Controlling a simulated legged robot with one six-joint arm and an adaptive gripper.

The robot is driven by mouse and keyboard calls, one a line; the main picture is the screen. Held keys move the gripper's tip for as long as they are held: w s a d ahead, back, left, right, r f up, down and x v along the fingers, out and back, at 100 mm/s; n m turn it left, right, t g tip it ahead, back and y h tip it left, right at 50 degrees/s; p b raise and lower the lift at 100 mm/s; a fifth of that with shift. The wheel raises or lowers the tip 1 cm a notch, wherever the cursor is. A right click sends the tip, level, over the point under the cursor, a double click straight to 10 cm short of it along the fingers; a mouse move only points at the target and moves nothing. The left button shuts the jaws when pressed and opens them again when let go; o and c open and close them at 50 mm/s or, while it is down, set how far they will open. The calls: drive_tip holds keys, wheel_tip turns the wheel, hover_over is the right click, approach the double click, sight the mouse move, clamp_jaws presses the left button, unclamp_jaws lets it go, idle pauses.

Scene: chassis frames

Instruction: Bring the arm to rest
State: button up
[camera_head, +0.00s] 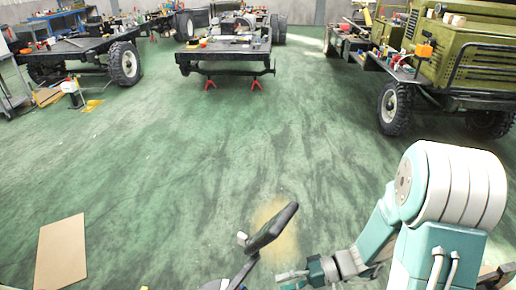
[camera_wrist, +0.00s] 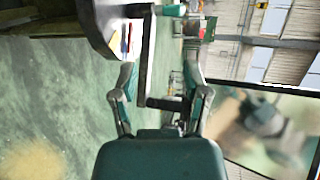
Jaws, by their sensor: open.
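My arm, white and teal, is folded at the lower right of the head view. My gripper (camera_head: 290,277) is at its left end, low over the floor near the bottom edge, small and partly cut off. In the wrist view my gripper (camera_wrist: 160,72) shows two grey and teal fingers spread apart. No object is held between them. A dark frame or bar shows behind the gap, apart from the fingers as far as I can tell.
A dark panel on a stand (camera_head: 270,227) rises just left of my gripper. A brown flat sheet (camera_head: 61,253) lies at lower left. Vehicle chassis (camera_head: 226,57) and a green truck (camera_head: 465,55) stand farther back. The middle of the green floor (camera_head: 200,150) is clear.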

drive_tip(key=s+d+r+t+h, duration=0.3)
drive_tip(key=d+r+h, duration=0.1)
drive_tip(key=r+h, duration=0.3)
drive_tip(key=s+d+r+m+t+h, duration=0.1)
drive_tip(key=s+d+r+t+h, duration=0.2)
drive_tip(key=r+h, duration=0.4)
wheel_tip(320, 180, up, 5)
drive_tip(key=shift+s+d+f+t+h, duration=0.15)
drive_tip(key=shift+d+t+h, duration=0.15)
drive_tip(key=shift+d+t, duration=0.55)
idle(0.3)
